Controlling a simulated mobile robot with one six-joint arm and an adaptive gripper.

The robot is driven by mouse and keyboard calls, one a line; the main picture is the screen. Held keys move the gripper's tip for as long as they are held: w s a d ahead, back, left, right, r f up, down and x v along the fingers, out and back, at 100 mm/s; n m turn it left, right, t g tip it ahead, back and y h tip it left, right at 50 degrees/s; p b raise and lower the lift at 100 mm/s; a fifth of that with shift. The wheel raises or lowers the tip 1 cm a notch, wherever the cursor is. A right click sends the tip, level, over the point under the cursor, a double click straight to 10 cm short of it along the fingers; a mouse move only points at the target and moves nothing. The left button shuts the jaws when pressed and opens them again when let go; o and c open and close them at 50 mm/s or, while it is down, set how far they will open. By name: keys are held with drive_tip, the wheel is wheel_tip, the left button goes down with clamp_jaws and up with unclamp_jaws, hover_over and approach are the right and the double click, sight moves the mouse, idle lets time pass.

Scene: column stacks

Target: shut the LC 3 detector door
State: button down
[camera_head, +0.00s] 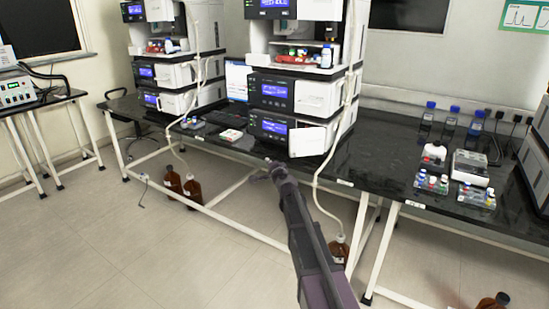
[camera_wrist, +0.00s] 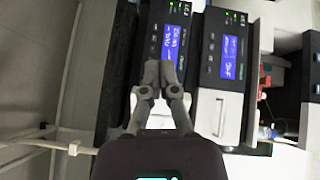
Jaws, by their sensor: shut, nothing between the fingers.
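A stack of white and black instrument modules (camera_head: 284,65) stands on the dark bench. Its lowest module (camera_head: 267,128) has a blue screen and a white door (camera_head: 310,140) that appears to stand ajar. I cannot read a label marking it LC 3. In the wrist view, that module's blue screen (camera_wrist: 173,50) lies past my fingertips, and a white panel (camera_wrist: 158,113), probably the door, is partly hidden behind my gripper. My gripper (camera_head: 272,166) is shut and empty in front of the bench edge, below and left of the door. Its fingertips also show in the wrist view (camera_wrist: 160,72).
Another module stack (camera_head: 180,80) stands to the left. A white tube (camera_head: 318,190) hangs down right of my gripper. Vials and small racks (camera_head: 432,182) sit on the right bench. Brown bottles (camera_head: 192,190) stand on the floor.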

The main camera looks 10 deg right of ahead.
drive_tip(key=s+a+f+n+g+y, duration=0.2)
drive_tip(key=s+a+f+n+g, duration=0.25)
drive_tip(key=s, duration=0.45)
drive_tip(key=s+a+f+n+g+y, duration=0.1)
drive_tip(key=s+a+f+n+g, duration=0.25)
drive_tip(key=s+f+n, duration=0.4)
drive_tip(key=s+d+f+g+h, duration=0.1)
drive_tip(key=s+d+g, duration=0.1)
drive_tip(key=s, duration=0.6)
drive_tip(key=s+d+f+n+g+h, duration=0.1)
drive_tip(key=s+g, duration=0.3)
drive_tip(key=s, duration=0.4)
drive_tip(key=s+d+f+n+g+h, duration=0.1)
drive_tip(key=s+d+f+g+h, duration=0.2)
drive_tip(key=s, duration=0.5)
drive_tip(key=shift+s+d, duration=0.25)
drive_tip(key=shift+s+f, duration=0.1)
